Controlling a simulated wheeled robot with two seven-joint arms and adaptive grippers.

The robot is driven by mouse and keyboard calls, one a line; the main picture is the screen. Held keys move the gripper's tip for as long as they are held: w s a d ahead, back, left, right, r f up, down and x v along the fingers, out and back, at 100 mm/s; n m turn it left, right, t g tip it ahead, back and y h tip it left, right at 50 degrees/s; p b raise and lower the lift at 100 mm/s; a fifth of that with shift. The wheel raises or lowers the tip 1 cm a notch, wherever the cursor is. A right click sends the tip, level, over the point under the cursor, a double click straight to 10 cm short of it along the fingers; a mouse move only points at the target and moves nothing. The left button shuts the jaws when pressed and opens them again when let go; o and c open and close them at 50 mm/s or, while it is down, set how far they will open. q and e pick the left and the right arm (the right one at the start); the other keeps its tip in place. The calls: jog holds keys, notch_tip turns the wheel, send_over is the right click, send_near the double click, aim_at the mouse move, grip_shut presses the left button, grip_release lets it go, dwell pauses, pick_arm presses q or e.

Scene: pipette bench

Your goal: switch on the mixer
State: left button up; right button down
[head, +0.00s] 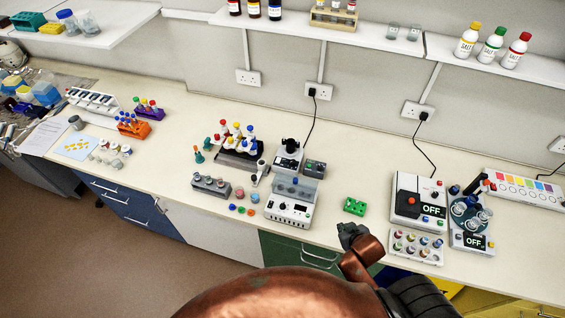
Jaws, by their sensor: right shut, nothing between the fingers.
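I cannot tell for certain which device is the mixer. A small white unit with a black cup on top (289,158) stands at mid-bench, its cable running up to a wall socket. To the right, a white device with a red knob (408,201) shows OFF on its display. Beside it, a device with a carousel of tubes (472,240) also shows OFF. My left gripper is out of view.
A white box with a clear top (289,212) stands left of my gripper. A tray of colored vials (416,247) sits in front of the red-knob device. Tube racks (133,126) fill the left bench. Shelves (385,41) hang above. Bare bench lies behind the green block.

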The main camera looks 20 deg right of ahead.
pick_arm(q)
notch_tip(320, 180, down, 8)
jog(key=b, duration=0.8)
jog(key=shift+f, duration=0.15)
pick_arm(e)
jog(key=w+r+n+t+y, duration=0.2)
jog(key=w+n+y, duration=0.5)
jog(key=y, duration=0.5)
jog(key=shift+w+d+t, duration=0.3)
jog(key=shift+w+t, duration=0.5)
jog(key=shift+w, duration=0.25)
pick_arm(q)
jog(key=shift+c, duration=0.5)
